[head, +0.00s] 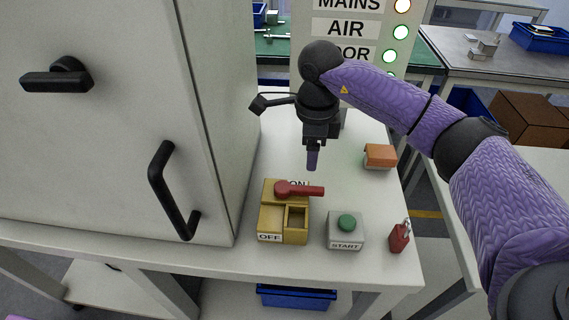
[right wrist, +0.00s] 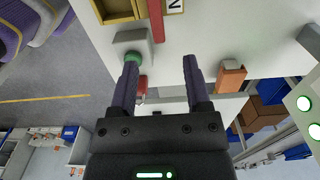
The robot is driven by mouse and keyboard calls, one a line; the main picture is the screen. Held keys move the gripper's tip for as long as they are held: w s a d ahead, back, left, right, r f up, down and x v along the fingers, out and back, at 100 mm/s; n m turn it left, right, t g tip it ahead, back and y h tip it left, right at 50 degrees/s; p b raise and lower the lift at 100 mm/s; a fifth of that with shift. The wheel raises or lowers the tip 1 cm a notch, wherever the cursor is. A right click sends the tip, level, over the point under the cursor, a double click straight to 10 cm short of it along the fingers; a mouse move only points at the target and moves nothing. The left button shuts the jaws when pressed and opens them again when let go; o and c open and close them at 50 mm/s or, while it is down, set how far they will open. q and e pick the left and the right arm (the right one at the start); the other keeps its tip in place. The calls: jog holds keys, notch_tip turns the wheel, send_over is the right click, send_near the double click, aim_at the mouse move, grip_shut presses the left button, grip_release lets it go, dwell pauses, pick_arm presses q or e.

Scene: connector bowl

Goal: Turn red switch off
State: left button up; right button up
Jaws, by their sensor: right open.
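The switch is a yellow box (head: 270,222) on the white table, marked ON at its far end and OFF at its near end. Its red lever (head: 300,190) lies across the ON end, with its handle pointing right. In the right wrist view the lever (right wrist: 157,20) and part of the yellow box (right wrist: 118,10) show at the top edge. My right gripper (head: 312,160) points down just beyond the lever, apart from it. In the right wrist view the gripper's fingers (right wrist: 160,78) are spread with nothing between them. My left gripper is not in view.
A grey START box with a green button (head: 346,222) stands right of the switch. A red padlock-like object (head: 400,237) and an orange-topped block (head: 379,156) are farther right. A grey cabinet (head: 110,110) with black handles stands at the left. A MAINS/AIR/DOOR light panel (head: 345,45) stands behind.

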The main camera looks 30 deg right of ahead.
aim_at(310, 188)
jog(key=f, duration=0.3)
jog(key=f+b, duration=0.1)
jog(key=f, duration=0.1)
jog(key=f+b, duration=0.1)
jog(key=f, duration=0.2)
jog(key=shift+s+d+f, duration=0.1)
jog(key=shift+s+f, duration=0.2)
jog(key=shift+f, duration=0.55)
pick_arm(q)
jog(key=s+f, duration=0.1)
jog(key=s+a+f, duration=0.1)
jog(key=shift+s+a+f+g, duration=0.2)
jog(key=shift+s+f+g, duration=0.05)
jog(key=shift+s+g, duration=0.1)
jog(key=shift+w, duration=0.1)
pick_arm(e)
jog(key=shift+c, duration=0.7)
grip_shut()
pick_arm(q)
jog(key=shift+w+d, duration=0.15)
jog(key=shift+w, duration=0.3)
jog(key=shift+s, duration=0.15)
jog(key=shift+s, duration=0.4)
